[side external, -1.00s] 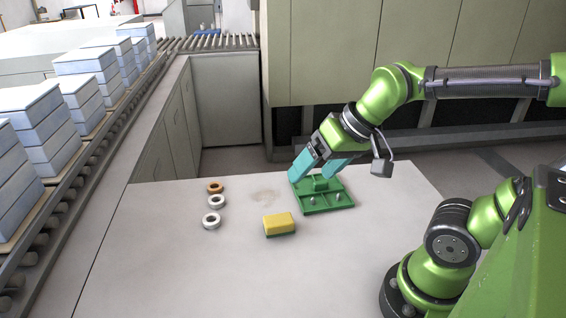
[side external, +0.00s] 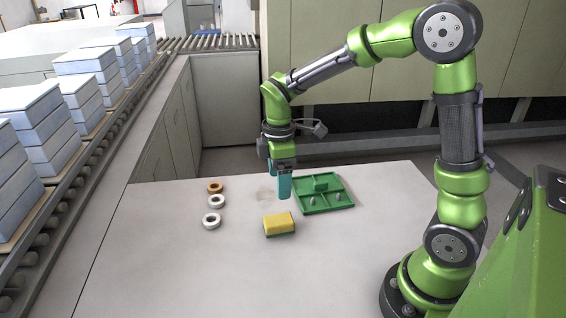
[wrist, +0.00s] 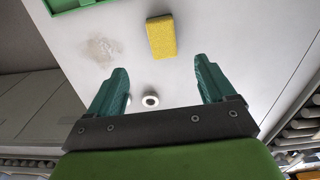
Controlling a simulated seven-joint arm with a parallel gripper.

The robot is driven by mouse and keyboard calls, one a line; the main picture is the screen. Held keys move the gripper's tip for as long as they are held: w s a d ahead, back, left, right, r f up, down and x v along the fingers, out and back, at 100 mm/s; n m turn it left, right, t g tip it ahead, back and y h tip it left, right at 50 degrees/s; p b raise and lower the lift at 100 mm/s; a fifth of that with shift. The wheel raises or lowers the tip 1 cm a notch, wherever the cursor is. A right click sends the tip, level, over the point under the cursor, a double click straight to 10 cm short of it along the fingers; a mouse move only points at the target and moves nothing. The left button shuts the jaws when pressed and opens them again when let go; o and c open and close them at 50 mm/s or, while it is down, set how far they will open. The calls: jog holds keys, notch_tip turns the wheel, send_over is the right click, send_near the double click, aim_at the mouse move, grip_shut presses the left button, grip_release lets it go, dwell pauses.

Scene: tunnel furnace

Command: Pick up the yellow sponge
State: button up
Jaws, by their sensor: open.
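The yellow sponge (side external: 279,223), with a dark green underside, lies flat on the light table (side external: 330,275) near its middle. In the wrist view the sponge (wrist: 161,36) is beyond the fingertips, between their lines and a little left of centre. My gripper (side external: 279,190) points down above the table, behind the sponge in the side view, with its teal fingers apart. In the wrist view nothing is between the fingertips of my gripper (wrist: 161,72) except table surface. The sponge is in full view and not touched.
A green tray (side external: 335,206) with small parts lies right of the sponge. Its edge also shows in the wrist view (wrist: 70,5). Rings stand to the left: an orange one (side external: 215,181) and two white ones (side external: 206,221). The front of the table is clear.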

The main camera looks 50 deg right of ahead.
send_over(281, 219)
jog(key=f, duration=0.8)
jog(key=shift+w, duration=0.2)
notch_tip(281, 219, down, 5)
jog(key=shift+s+f, duration=0.1)
jog(key=shift+s, duration=0.05)
jog(key=c, duration=1)
jog(key=shift+c, duration=0.2)
notch_tip(281, 219, up, 10)
jog(key=shift+r, duration=0.1)
